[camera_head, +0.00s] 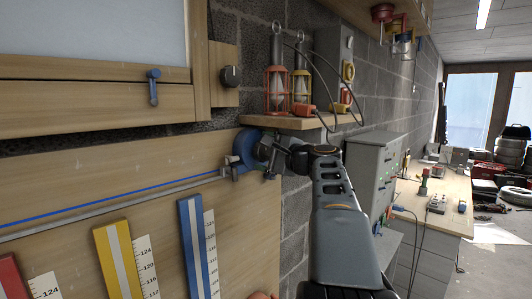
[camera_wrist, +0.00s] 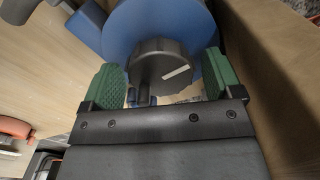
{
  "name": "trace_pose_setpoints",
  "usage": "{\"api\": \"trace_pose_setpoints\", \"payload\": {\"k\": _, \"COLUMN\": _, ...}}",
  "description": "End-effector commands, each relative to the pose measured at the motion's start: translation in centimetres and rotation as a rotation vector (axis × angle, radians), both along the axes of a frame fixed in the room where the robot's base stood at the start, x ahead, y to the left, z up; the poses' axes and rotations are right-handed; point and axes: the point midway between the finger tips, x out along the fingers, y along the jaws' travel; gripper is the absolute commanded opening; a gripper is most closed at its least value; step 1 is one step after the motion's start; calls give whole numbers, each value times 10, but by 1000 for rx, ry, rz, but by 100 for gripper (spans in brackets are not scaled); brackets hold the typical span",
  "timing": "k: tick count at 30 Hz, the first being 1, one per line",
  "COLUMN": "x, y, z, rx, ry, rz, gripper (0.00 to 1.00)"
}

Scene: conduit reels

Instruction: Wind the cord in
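A blue reel (camera_head: 245,147) is mounted at the right end of a wooden board, and a blue cord (camera_head: 120,198) stretches left from it along a pale rail. In the wrist view, the blue reel (camera_wrist: 120,32) fills the top middle, with a round black knob (camera_wrist: 150,62) carrying a white mark on its face. My gripper (camera_wrist: 162,65) faces the knob, its green fingers spread wide, one on each side. I see no clear grip on the knob; the finger contact is hard to judge. In the head view my gripper (camera_head: 275,155) is at the reel, partly hidden by my wrist.
A shelf (camera_head: 285,123) with red and yellow lanterns (camera_head: 276,90) is just above my wrist. Yellow (camera_head: 112,262) and blue (camera_head: 191,250) striped strips with number scales stand below the cord. A grey cabinet (camera_head: 372,165) and a bench (camera_head: 440,198) are to the right.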

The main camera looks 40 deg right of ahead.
Motion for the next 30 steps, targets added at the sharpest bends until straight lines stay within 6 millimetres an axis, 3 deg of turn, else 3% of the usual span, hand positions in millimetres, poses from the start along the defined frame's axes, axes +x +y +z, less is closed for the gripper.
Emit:
{"api": "trace_pose_setpoints", "payload": {"k": 11, "x": -7, "y": -2, "z": -1, "rx": -1, "ry": -1, "rz": -1, "gripper": 88}}
{"api": "trace_pose_setpoints", "payload": {"k": 30, "x": -119, "y": -22, "z": -1, "rx": 0, "ry": -1, "rz": -5, "gripper": 88}}
